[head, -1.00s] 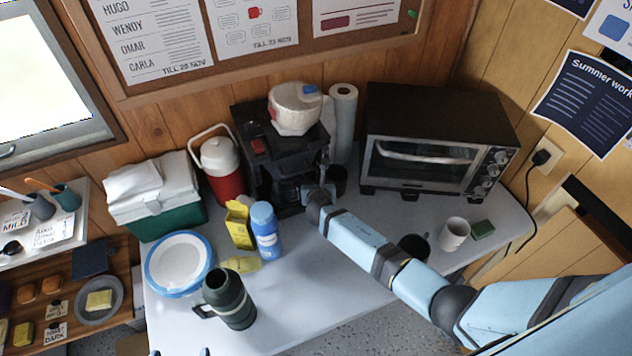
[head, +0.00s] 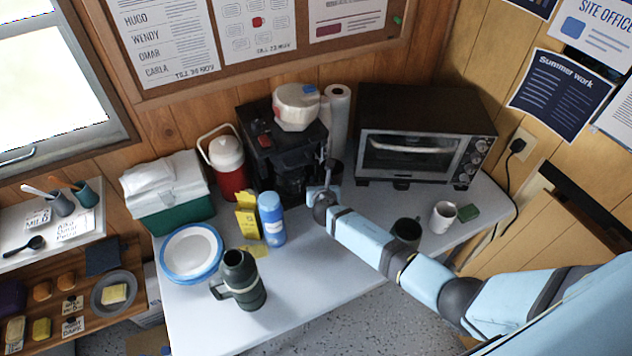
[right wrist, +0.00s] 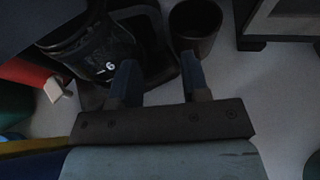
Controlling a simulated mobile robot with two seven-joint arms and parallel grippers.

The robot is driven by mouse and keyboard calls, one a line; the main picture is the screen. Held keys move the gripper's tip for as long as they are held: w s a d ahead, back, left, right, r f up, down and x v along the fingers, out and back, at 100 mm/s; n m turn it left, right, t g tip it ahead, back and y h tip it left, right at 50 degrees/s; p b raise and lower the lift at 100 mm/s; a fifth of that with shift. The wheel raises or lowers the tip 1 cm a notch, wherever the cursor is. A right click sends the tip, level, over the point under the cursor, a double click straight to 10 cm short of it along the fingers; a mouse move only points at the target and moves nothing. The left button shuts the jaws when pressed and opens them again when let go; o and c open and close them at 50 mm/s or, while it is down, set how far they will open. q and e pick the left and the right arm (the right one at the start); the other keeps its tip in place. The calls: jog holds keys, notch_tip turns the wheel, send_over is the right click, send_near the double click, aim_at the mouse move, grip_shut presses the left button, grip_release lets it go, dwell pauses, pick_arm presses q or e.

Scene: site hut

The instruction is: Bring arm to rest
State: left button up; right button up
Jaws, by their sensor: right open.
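My right arm reaches in from the right in the head view. Its gripper (head: 326,178) is in front of the black coffee maker (head: 262,150), low over the white table (head: 330,280). In the right wrist view the two fingers (right wrist: 158,82) stand apart with nothing between them. Beyond them are the dark glass pot (right wrist: 92,55) on the left and a dark mug (right wrist: 196,24) on the right. I cannot tell whether the fingers touch either one. My left gripper is not clearly visible.
A blue bottle (head: 271,220), green flask (head: 240,282) and plates (head: 190,252) stand left of the arm. A dark mug (head: 405,232) is close behind the forearm, with a white mug (head: 443,217) further right. The toaster oven (head: 420,135) stands behind. The table's front middle is clear.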

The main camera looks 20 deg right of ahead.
jog(key=s+a+f+m+g+y, duration=0.15)
jog(key=s+a+m, duration=0.25)
jog(key=s+m, duration=0.55)
jog(key=s+a+f+m+g+y, duration=0.1)
jog(key=s+a+f+m+y, duration=0.35)
jog(key=s, duration=0.75)
jog(key=s+r+m, duration=0.5)
jog(key=s+m, duration=0.2)
jog(key=s+r+m+y, duration=0.1)
jog(key=s+r+m, duration=0.3)
jog(key=s+m, duration=0.4)
jog(key=shift+s+a+r, duration=0.15)
jog(key=shift+s+r, duration=0.1)
jog(key=shift+r, duration=0.15)
